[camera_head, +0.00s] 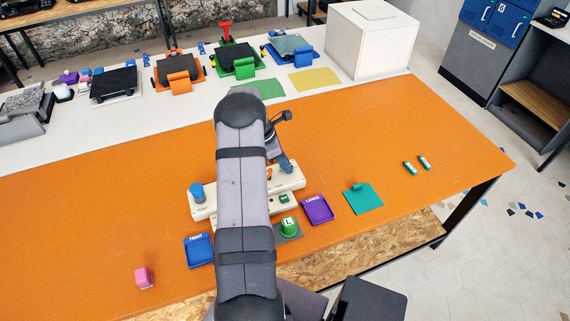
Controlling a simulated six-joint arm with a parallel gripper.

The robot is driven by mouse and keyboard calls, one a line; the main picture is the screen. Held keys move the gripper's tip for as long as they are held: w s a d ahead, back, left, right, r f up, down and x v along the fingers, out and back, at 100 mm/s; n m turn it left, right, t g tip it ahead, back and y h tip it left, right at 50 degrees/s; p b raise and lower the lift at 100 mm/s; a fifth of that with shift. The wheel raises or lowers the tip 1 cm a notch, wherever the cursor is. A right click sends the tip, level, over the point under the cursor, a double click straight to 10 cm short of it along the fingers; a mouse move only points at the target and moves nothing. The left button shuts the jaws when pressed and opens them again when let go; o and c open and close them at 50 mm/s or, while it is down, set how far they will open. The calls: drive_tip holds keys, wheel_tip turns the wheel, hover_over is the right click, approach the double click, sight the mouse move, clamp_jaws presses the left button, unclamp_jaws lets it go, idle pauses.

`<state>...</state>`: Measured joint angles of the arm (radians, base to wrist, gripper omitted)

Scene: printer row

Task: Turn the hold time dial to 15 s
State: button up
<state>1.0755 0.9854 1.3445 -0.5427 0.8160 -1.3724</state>
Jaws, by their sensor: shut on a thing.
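A cream control panel (205,210) lies on the orange table, largely covered by my arm. A blue knob (197,191) stands at its left end, and a small green part (284,198) shows at its right. My gripper (286,167) is down at the back right of the panel, partly hidden by my arm. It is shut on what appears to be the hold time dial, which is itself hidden. The dial's marks and setting cannot be read from here.
In front of the panel are a blue tray (199,250), a green cylinder marked L (289,226), a purple tray (318,210) and a teal mat (362,199). A pink block (144,278) stands front left. Printers and a white box (372,42) stand behind. The orange table's right side is mostly clear.

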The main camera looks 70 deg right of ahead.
drive_tip(key=shift+m, duration=0.6)
drive_tip(key=o, duration=1)
drive_tip(key=shift+o, duration=0.2)
drive_tip(key=shift+w+r, duration=0.1)
drive_tip(key=shift+r, duration=0.05)
drive_tip(key=b+v, duration=0.2)
drive_tip(key=v, duration=0.5)
drive_tip(key=shift+b, duration=0.3)
drive_tip(key=shift+w+d, duration=0.1)
